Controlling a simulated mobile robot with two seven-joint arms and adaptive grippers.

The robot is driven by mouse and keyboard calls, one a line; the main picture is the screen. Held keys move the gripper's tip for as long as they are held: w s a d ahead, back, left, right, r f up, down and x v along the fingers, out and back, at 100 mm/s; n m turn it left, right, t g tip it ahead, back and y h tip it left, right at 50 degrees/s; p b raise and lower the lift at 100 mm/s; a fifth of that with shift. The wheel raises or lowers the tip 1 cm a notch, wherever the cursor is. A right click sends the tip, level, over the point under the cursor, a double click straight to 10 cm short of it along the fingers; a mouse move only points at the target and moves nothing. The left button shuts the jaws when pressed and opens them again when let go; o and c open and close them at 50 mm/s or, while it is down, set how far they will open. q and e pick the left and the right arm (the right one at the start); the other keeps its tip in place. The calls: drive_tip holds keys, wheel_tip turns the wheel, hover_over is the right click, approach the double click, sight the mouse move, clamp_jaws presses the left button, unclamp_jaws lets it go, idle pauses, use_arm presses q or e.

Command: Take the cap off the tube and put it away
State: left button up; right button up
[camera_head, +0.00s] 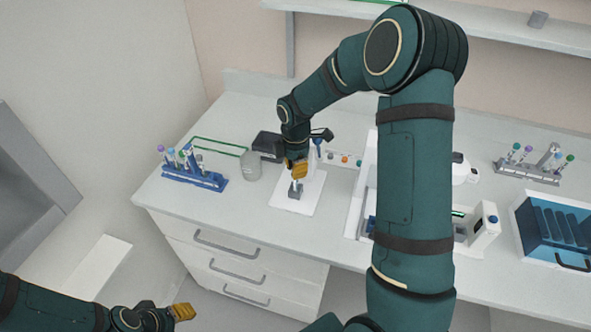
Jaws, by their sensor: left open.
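My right gripper (298,170) points down over a small grey block (294,191) on a white mat (285,206). Its yellow fingertips are just above the block, and they hide whatever is between them. I cannot make out a tube or its cap there. My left gripper (183,312) is open, low at the bottom left, in front of the drawers and away from the bench top. A blue rack (195,179) at the bench's left holds several tubes with coloured caps.
White devices (484,225) stand to the right. A grey tube rack (528,172) and a blue bin (555,226) are at the far right. My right arm crosses the view.

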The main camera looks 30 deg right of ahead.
idle(0.3)
wheel_tip(320, 180, up, 9)
drive_tip(key=shift+r, duration=0.2)
drive_tip(key=shift+c, duration=0.2)
drive_tip(key=shift+r+p, duration=1.5)
drive_tip(key=shift+r, duration=0.35)
